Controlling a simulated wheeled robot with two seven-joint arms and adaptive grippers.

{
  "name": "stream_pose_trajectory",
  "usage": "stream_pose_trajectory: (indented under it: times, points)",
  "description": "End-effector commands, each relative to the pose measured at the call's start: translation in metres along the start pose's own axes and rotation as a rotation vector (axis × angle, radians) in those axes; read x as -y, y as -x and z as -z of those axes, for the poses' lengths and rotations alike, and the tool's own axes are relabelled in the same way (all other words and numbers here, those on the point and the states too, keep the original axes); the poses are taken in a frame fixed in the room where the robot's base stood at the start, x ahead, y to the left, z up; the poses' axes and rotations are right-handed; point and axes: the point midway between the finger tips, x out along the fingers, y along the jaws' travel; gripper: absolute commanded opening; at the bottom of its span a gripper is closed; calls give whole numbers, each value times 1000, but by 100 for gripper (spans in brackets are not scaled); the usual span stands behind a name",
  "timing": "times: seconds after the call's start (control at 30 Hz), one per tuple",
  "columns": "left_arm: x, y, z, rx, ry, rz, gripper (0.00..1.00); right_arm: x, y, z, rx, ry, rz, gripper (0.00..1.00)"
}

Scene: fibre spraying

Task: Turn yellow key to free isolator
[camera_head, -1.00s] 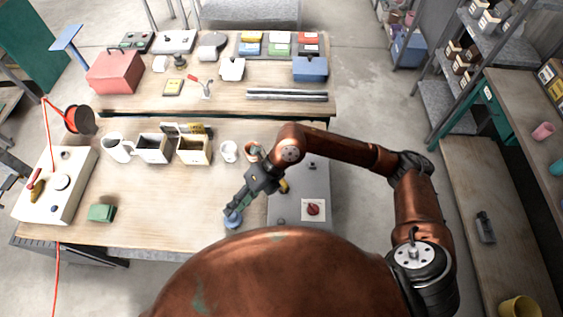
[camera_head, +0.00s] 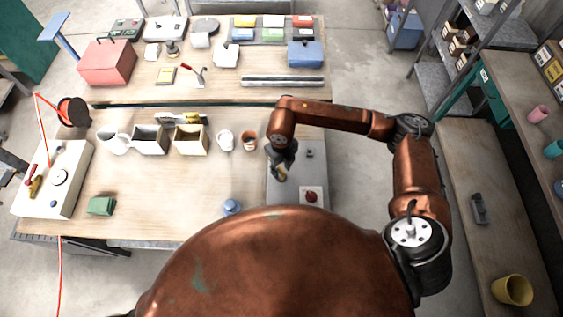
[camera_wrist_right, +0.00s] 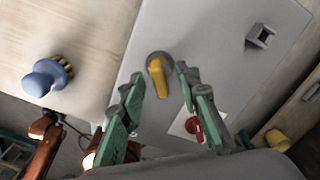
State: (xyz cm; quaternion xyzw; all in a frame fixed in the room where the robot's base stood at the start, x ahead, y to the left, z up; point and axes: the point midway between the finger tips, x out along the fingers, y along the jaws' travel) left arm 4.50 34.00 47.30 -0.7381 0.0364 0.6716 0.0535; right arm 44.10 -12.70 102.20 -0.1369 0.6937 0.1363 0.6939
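The yellow key (camera_wrist_right: 158,76) sits in a round grey switch on the grey panel; a bit of it also shows in the head view (camera_head: 282,174). My right gripper (camera_wrist_right: 161,78) is open, with its green fingers apart on either side of the key, which looks free between the fingertips. I cannot tell whether either finger touches it. In the head view my right gripper (camera_head: 281,163) points down over the panel (camera_head: 311,170). A red knob (camera_wrist_right: 194,128) on a pale plate, perhaps the isolator, is on the same panel, also in the head view (camera_head: 311,197). My left gripper is not in view.
A blue round-topped brush (camera_head: 232,206) stands on the bench left of the panel. A small grey square fitting (camera_wrist_right: 261,36) rises from the panel. Cups and open boxes (camera_head: 190,140) line the bench behind. The bench's middle (camera_head: 165,190) is clear.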

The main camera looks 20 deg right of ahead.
Motion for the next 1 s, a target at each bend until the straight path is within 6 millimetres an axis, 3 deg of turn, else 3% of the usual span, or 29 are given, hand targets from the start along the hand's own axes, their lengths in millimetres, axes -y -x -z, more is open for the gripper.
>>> stream_pose_trajectory:
  times: [0.4, 0.83, 1.0]
  points:
    - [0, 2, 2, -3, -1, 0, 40, 0, -11, 0, -1, 0, -1, 30]
    - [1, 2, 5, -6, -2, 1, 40, 0, -11, 0, 0, 0, -1, 2]
    - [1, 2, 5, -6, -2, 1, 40, 0, -10, 0, 0, 0, -1, 0]
